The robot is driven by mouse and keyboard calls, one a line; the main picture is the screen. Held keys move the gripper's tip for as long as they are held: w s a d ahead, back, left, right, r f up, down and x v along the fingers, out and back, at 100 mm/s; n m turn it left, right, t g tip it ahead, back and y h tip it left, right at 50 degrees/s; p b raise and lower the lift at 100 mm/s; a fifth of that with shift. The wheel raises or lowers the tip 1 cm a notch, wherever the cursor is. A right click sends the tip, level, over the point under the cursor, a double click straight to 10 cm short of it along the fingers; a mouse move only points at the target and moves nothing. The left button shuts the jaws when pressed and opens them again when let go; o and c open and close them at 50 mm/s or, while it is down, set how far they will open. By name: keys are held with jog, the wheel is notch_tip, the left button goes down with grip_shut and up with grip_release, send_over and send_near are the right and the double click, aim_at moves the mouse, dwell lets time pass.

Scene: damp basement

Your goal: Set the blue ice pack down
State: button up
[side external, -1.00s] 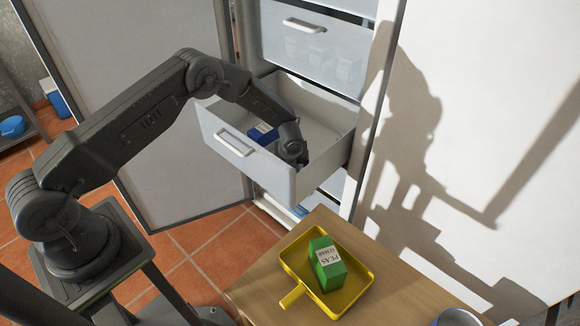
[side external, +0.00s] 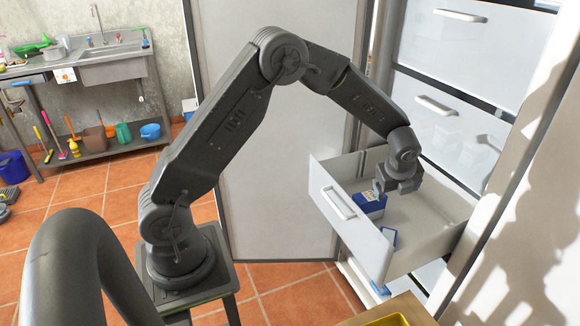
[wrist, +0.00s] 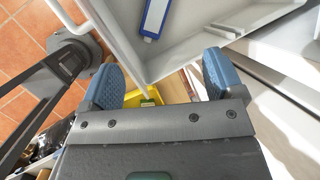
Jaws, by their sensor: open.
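The blue ice pack (side external: 390,236), flat with a pale face, lies on the floor of the open drawer (side external: 350,240), near its front wall. It also shows in the wrist view (wrist: 154,18), at the top, beside the drawer wall. My gripper (side external: 398,187) is above the drawer, clear of the pack. In the wrist view my gripper's two blue fingers (wrist: 160,76) are spread wide with nothing between them.
A yellow pan (side external: 388,320) sits on the table at the bottom edge. A sink bench (side external: 110,65) stands far left.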

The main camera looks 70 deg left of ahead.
jog(key=s+d+r+n+t+h, duration=0.1)
jog(key=s+d+r+n, duration=0.1)
jog(key=s+r+n, duration=1.15)
jog(key=s+d+r+n+h, duration=0.1)
jog(key=s+r+n, duration=0.1)
jog(key=s, duration=0.7)
jog(key=s+d+r+n+t, duration=0.1)
jog(key=s+r+n, duration=0.2)
jog(key=s, duration=0.6)
jog(key=shift+s+d+n+h, duration=0.3)
jog(key=shift+n+h, duration=0.1)
jog(key=shift+n, duration=0.75)
jog(key=shift+w, duration=0.1)
